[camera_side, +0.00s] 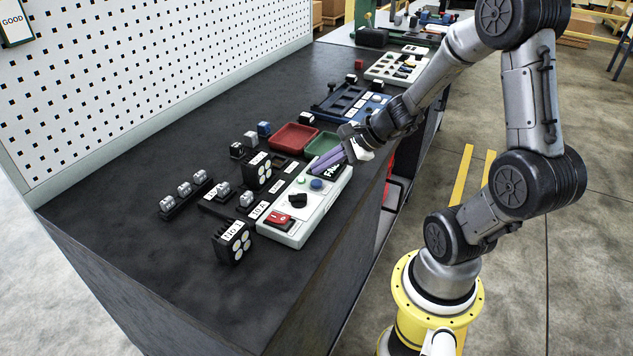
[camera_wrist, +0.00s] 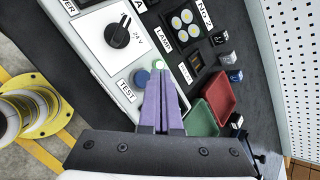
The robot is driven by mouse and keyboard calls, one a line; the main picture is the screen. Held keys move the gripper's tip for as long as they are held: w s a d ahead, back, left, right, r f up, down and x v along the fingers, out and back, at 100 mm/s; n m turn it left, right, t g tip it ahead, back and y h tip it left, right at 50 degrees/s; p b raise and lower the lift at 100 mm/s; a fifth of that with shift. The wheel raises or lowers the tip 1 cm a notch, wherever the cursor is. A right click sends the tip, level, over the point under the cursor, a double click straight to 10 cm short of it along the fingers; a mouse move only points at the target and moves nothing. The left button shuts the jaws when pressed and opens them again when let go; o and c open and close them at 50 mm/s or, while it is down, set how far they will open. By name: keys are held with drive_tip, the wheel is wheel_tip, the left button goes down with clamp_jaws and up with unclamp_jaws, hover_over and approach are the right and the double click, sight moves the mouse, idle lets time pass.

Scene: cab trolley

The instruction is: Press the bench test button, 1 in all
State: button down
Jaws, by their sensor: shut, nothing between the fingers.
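The bench test button is a round blue button (camera_side: 316,184) on the white control box (camera_side: 320,212). In the wrist view the blue button (camera_wrist: 141,77) sits beside the TEST label (camera_wrist: 126,91). My gripper (camera_side: 315,167) has purple fingers, shut together and empty, pointing down at the box's far part. In the wrist view the fingertips (camera_wrist: 160,76) are just right of the button, close to a lit pale-green lamp (camera_wrist: 155,64). The button's top is uncovered. I cannot tell how high the tips are above the box.
The box also carries a black knob (camera_side: 297,200) and a red rocker switch (camera_side: 279,219). A red tray (camera_side: 295,137) and a green tray (camera_side: 322,145) lie behind it. Lamp blocks (camera_side: 232,242) stand to the left. The front left of the bench is clear.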

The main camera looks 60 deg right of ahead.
sight(322, 183)
drive_tip(key=shift+r, duration=2.15)
